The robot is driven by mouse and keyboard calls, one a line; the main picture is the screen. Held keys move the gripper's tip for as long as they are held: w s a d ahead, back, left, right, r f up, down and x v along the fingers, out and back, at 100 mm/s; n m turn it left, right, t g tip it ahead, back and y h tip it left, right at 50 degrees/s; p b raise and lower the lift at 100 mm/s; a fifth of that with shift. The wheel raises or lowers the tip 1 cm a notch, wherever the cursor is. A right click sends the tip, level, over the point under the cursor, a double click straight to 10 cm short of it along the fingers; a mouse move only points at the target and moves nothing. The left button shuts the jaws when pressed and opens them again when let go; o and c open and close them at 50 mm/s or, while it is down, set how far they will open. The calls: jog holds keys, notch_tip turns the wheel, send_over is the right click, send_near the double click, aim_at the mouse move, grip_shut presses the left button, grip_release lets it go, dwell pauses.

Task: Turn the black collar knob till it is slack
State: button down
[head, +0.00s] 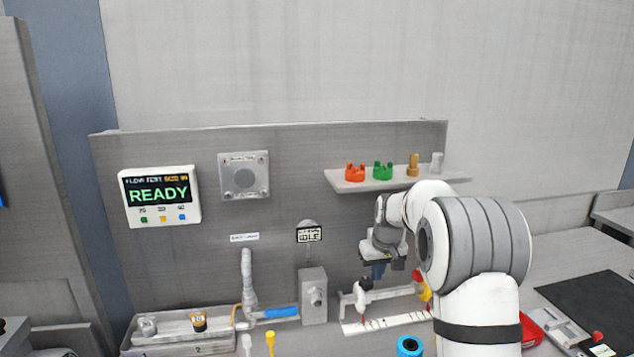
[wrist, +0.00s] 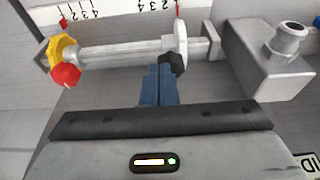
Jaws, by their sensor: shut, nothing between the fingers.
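The black collar knob (wrist: 173,63) sits on a pale collar on the grey horizontal bar (wrist: 120,52) in the wrist view. A small dark part at the left end of the same fixture in the head view (head: 364,284) looks like this knob. My gripper (wrist: 159,71) has its blue fingers closed together with nothing between them. The fingertips are at the knob's left edge in the wrist view; I cannot tell whether they touch it. In the head view my gripper (head: 378,272) is just above the bar.
A printed scale (head: 385,322) lies along the bar. A yellow and red end piece (wrist: 64,62) is at the bar's other end. A grey block (head: 314,296) with a round fitting stands beside it. A shelf (head: 400,180) with coloured caps is above. The screen (head: 159,195) reads READY.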

aim_at(366, 283)
notch_tip(366, 283, down, 4)
jog(key=shift+s+d+r+b, duration=0.1)
jog(key=shift+r+b, duration=0.15)
jog(key=shift+b, duration=0.65)
jog(key=shift+a, duration=0.4)
jog(key=shift+s+a, duration=0.1)
jog(key=shift+a, duration=0.95)
jog(key=shift+s, duration=0.1)
dwell(0.3)
